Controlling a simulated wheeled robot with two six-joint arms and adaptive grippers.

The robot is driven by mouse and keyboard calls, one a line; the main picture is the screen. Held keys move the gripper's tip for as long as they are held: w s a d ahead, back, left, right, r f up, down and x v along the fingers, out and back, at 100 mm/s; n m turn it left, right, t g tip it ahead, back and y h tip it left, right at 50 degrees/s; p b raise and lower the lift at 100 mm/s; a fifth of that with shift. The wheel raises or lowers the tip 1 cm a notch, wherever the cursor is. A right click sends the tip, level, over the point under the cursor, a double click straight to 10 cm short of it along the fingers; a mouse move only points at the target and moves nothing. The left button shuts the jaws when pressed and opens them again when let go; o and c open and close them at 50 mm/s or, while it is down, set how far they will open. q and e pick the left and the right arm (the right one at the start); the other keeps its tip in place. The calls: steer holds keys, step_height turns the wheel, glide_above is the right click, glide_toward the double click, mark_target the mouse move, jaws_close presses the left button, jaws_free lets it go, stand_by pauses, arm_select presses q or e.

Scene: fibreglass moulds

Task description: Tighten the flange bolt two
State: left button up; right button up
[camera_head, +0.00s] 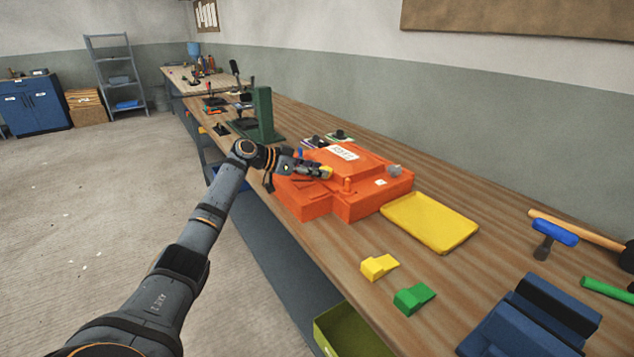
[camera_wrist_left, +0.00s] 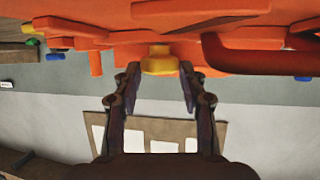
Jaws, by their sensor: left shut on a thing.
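The orange mould (camera_head: 375,200) sits on the wooden bench, with a white label on its top and an orange peg (camera_head: 347,186) on its near flange. My left gripper (camera_head: 318,171) reaches in from the left over the mould's left part. It is shut on a yellow flange bolt (camera_head: 328,172). In the left wrist view the yellow bolt (camera_wrist_left: 159,60) lies between the two fingertips, against the orange mould (camera_wrist_left: 220,22). The picture does not show which number this bolt has. My right gripper is out of view.
A yellow tray (camera_head: 432,222) lies right of the mould. Yellow (camera_head: 378,266) and green (camera_head: 413,298) wedges lie near the bench's front edge. A dark green stand (camera_head: 263,115) rises behind the mould. A blue-handled tool (camera_head: 553,233) and blue block (camera_head: 535,320) are at right.

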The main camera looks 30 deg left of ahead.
arm_select(q)
steer(key=shift+w+m+h, duration=0.1)
steer(key=shift+m+h, duration=0.2)
steer(key=shift+a+g, duration=0.1)
steer(key=shift+g, duration=0.2)
steer(key=shift+w+a+m+g+h+b, duration=0.1)
steer(key=shift+m+g+h+b, duration=0.45)
steer(key=shift+m+h, duration=0.2)
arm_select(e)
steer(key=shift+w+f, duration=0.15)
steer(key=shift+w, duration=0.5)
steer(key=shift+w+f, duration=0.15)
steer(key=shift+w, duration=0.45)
arm_select(q)
steer(key=shift+f, duration=0.1)
steer(key=o, duration=0.9)
steer(key=v, duration=1.2)
